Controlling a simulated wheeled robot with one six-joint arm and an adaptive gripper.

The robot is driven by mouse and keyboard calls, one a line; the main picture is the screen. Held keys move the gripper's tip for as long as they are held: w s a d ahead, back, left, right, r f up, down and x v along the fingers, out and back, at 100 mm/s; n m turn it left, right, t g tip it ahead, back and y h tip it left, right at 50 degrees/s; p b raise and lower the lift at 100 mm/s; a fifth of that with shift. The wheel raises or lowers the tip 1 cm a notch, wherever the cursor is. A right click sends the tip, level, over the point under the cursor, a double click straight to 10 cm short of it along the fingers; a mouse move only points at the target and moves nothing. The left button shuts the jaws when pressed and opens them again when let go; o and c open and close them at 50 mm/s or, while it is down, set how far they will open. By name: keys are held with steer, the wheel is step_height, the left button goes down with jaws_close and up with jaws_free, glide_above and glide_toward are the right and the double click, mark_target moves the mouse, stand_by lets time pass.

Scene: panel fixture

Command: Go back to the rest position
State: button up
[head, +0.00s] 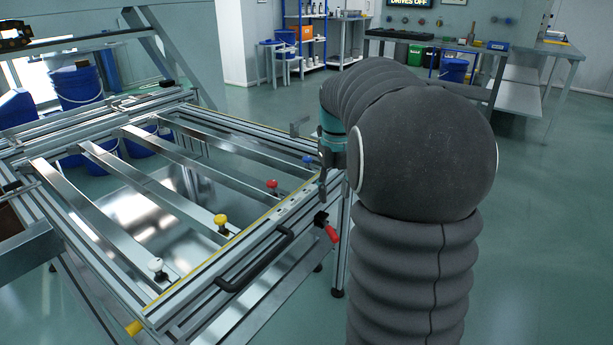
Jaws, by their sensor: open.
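My arm, in a dark ribbed sleeve, rises in front of the camera and bends over toward the fixture. My gripper (323,180) shows only in part at the arm's left side, below a teal band. It is above the fixture's right edge, near the red-handled clamp (331,234), and I see nothing held in it. Much of it is hidden behind the arm. The panel fixture (175,255) is a metal frame with several slanted crossbars. White (155,265), yellow (221,222), red (272,184) and blue (308,159) knobs stand along its near right side.
A black handle (255,260) sticks up from the fixture's front rail. Blue buckets (78,87) stand behind the fixture. A workbench (470,45) with tools and a shelf rack (305,40) stand at the back. The floor (560,220) on the right is clear.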

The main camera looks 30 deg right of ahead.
steer(key=s+a+m+t, duration=0.2)
steer(key=s+a+m, duration=0.7)
steer(key=m, duration=0.8)
steer(key=s+a+m+t, duration=0.3)
steer(key=s+a+m, duration=0.7)
steer(key=m, duration=0.7)
steer(key=shift+s+a+f+m+t, duration=0.2)
steer(key=shift+s+f+m+t, duration=0.15)
steer(key=shift+s, duration=0.75)
